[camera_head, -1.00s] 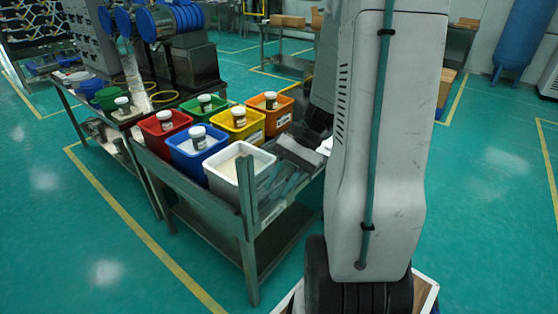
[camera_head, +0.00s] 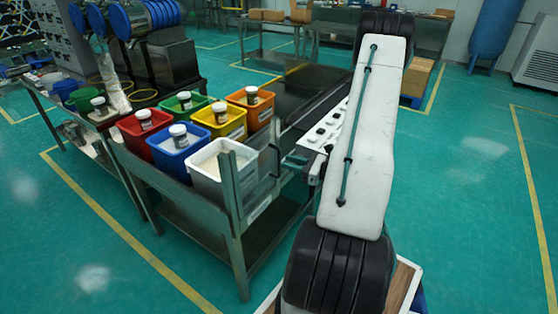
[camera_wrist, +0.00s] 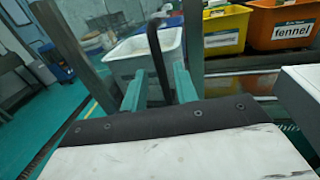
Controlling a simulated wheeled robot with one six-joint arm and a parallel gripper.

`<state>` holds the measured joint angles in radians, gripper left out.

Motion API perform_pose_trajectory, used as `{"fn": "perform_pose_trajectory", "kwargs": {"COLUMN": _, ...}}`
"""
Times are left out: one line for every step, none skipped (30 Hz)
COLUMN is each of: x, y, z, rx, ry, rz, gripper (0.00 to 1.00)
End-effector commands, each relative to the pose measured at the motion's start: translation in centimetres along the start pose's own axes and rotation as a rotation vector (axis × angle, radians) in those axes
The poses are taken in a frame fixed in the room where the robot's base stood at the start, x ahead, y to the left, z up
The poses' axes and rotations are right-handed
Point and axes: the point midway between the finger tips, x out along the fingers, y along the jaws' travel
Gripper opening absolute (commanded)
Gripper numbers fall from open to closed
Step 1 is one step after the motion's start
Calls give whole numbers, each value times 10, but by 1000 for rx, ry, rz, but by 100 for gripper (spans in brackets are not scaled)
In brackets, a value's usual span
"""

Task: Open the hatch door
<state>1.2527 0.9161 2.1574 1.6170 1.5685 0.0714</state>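I cannot make out a hatch door for certain in either view. In the head view, blue ribbed round machine parts (camera_head: 145,18) sit above a dark machine body (camera_head: 160,70) at the upper left. My gripper (camera_wrist: 157,84) shows two teal fingers spread apart in the wrist view. A dark curved bar (camera_wrist: 157,55) stands in line between the fingers, with a gap on each side; I cannot tell its depth. In the head view my gripper (camera_head: 290,161) is at the right end of the bin table, close to the white bin (camera_head: 210,167).
A metal table (camera_head: 180,215) holds red (camera_head: 135,137), blue (camera_head: 172,158), yellow (camera_head: 231,128), green (camera_head: 170,104) and orange (camera_head: 262,112) bins, several with lidded jars. An orange bin labelled fennel (camera_wrist: 292,30) shows in the wrist view. The green floor (camera_head: 470,220) at right is clear.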

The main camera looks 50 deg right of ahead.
Motion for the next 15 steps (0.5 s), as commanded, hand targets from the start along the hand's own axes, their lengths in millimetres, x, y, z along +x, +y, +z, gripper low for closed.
{"fn": "perform_pose_trajectory", "kwargs": {"x": 10, "y": 1, "z": 0, "rx": -1, "ry": 0, "rz": 5, "gripper": 29}}
{"fn": "perform_pose_trajectory", "kwargs": {"x": 15, "y": 1, "z": 0, "rx": -1, "ry": 0, "rz": 5, "gripper": 29}}
{"fn": "perform_pose_trajectory", "kwargs": {"x": 21, "y": 1, "z": 0, "rx": -1, "ry": 0, "rz": 5, "gripper": 29}}
{"fn": "perform_pose_trajectory", "kwargs": {"x": 25, "y": 1, "z": 0, "rx": -1, "ry": 1, "rz": 5, "gripper": 29}}
{"fn": "perform_pose_trajectory", "kwargs": {"x": 29, "y": 1, "z": 0, "rx": -1, "ry": 1, "rz": 5, "gripper": 29}}
{"fn": "perform_pose_trajectory", "kwargs": {"x": 34, "y": 1, "z": 0, "rx": -2, "ry": 1, "rz": 5, "gripper": 29}}
{"fn": "perform_pose_trajectory", "kwargs": {"x": 37, "y": 1, "z": 0, "rx": -2, "ry": 1, "rz": 5, "gripper": 29}}
{"fn": "perform_pose_trajectory", "kwargs": {"x": 40, "y": 1, "z": 0, "rx": -2, "ry": 1, "rz": 4, "gripper": 29}}
{"fn": "perform_pose_trajectory", "kwargs": {"x": 43, "y": 1, "z": 0, "rx": -2, "ry": 1, "rz": 3, "gripper": 29}}
{"fn": "perform_pose_trajectory", "kwargs": {"x": 44, "y": 1, "z": 0, "rx": -2, "ry": 1, "rz": 3, "gripper": 29}}
{"fn": "perform_pose_trajectory", "kwargs": {"x": 46, "y": 1, "z": 0, "rx": -2, "ry": 1, "rz": 3, "gripper": 29}}
{"fn": "perform_pose_trajectory", "kwargs": {"x": 47, "y": 1, "z": 0, "rx": -2, "ry": 1, "rz": 3, "gripper": 29}}
{"fn": "perform_pose_trajectory", "kwargs": {"x": 47, "y": 1, "z": 0, "rx": -2, "ry": 1, "rz": 3, "gripper": 29}}
{"fn": "perform_pose_trajectory", "kwargs": {"x": 47, "y": 0, "z": 0, "rx": -2, "ry": 1, "rz": 3, "gripper": 29}}
{"fn": "perform_pose_trajectory", "kwargs": {"x": 47, "y": 0, "z": 0, "rx": -2, "ry": 1, "rz": 3, "gripper": 29}}
